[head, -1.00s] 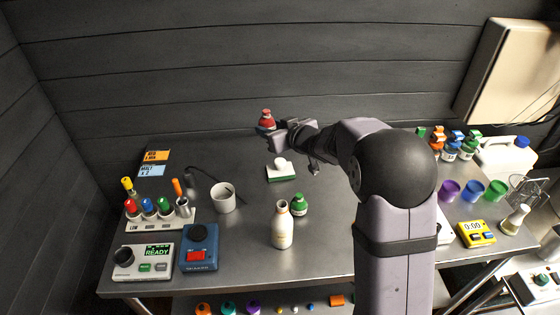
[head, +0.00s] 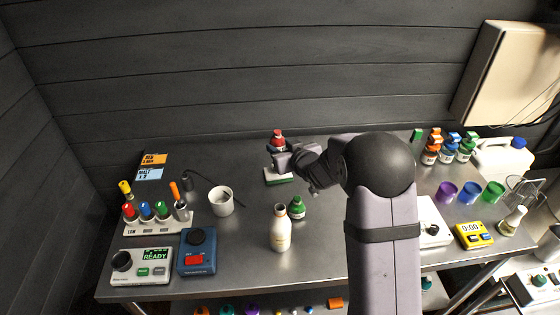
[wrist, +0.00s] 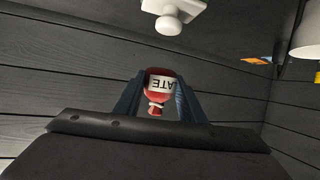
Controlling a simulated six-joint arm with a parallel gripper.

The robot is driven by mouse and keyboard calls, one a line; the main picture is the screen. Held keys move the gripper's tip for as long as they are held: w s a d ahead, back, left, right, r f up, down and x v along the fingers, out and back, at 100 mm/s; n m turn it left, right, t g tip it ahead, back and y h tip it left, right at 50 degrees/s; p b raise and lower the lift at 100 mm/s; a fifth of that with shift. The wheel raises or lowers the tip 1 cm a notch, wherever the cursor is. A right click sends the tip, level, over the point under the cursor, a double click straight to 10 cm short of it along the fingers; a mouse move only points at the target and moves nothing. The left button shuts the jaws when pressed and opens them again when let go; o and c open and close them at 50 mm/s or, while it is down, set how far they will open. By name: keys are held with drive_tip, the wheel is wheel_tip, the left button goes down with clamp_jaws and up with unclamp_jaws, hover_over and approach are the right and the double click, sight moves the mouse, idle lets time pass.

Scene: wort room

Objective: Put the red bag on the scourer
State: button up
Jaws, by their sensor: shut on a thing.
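The red bag (head: 277,136) is between the fingers of my gripper (head: 277,149) and is held up off the table. In the wrist view the bag (wrist: 157,103) shows a white label ending in "ATE", between the two blue fingers of my gripper (wrist: 160,95). In the wrist view a white block with a knob, apparently the scourer (wrist: 185,8), is at the top edge, apart from the bag.
A cream bottle (head: 280,232) and a green bottle (head: 297,208) stand in front of the scourer. A white cup (head: 221,201) is to the left. Several bottles and coloured cups (head: 470,192) stand at the right. The dark plank wall is behind the table.

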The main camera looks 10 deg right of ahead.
drive_tip(key=shift+f+p, duration=0.45)
drive_tip(key=shift+f, duration=2.25)
drive_tip(key=shift+f, duration=0.1)
drive_tip(key=shift+f, duration=0.15)
drive_tip(key=o, duration=1)
drive_tip(key=shift+o, duration=0.2)
drive_tip(key=shift+r, duration=0.2)
drive_tip(key=shift+s, duration=0.1)
drive_tip(key=b+v, duration=0.2)
drive_tip(key=v, duration=1)
